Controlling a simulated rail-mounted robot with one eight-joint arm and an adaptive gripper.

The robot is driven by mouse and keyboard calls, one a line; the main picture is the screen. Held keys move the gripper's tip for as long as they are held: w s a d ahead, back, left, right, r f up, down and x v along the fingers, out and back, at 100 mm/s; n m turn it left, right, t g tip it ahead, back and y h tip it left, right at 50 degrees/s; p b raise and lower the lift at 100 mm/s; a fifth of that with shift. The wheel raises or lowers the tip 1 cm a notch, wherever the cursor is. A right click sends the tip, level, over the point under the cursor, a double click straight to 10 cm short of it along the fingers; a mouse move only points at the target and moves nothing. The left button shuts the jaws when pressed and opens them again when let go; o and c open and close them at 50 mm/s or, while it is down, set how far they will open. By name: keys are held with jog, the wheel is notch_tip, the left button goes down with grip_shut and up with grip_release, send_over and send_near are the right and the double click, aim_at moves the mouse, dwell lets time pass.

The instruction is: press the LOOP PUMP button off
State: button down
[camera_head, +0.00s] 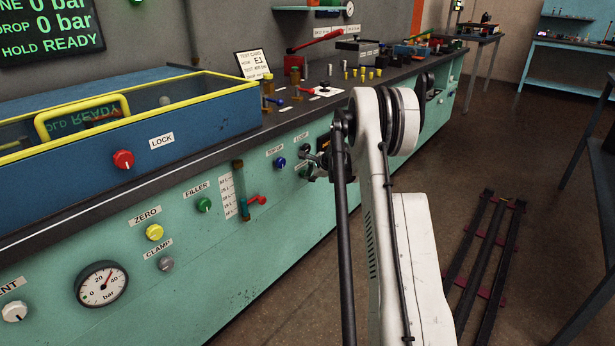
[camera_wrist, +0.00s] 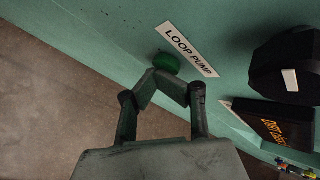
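The LOOP PUMP button is a round green button (camera_wrist: 167,62) on the teal panel in the wrist view. Its white LOOP PUMP label (camera_wrist: 188,50) sits beside it. My gripper (camera_wrist: 160,78) has its fingertips together just in front of the button and overlapping its lower edge. I cannot tell whether they touch it. Nothing shows between the fingers. There the button cannot be made out behind my gripper and arm.
A blue knob (camera_head: 280,162) is left of my gripper, with a red-handled valve (camera_head: 255,200) farther left. In the wrist view a black knob (camera_wrist: 290,66) and a dark display (camera_wrist: 275,124) stand to the right. Open floor lies in front of the bench.

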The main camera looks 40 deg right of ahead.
jog(key=shift+w+a, duration=0.1)
jog(key=shift+a, duration=0.1)
jog(key=shift+s+a, duration=0.1)
jog(key=shift+s, duration=0.25)
jog(key=s+d, duration=0.1)
jog(key=s, duration=0.4)
jog(key=shift+s+d+b, duration=0.35)
jog(key=shift+s, duration=0.05)
dwell(0.5)
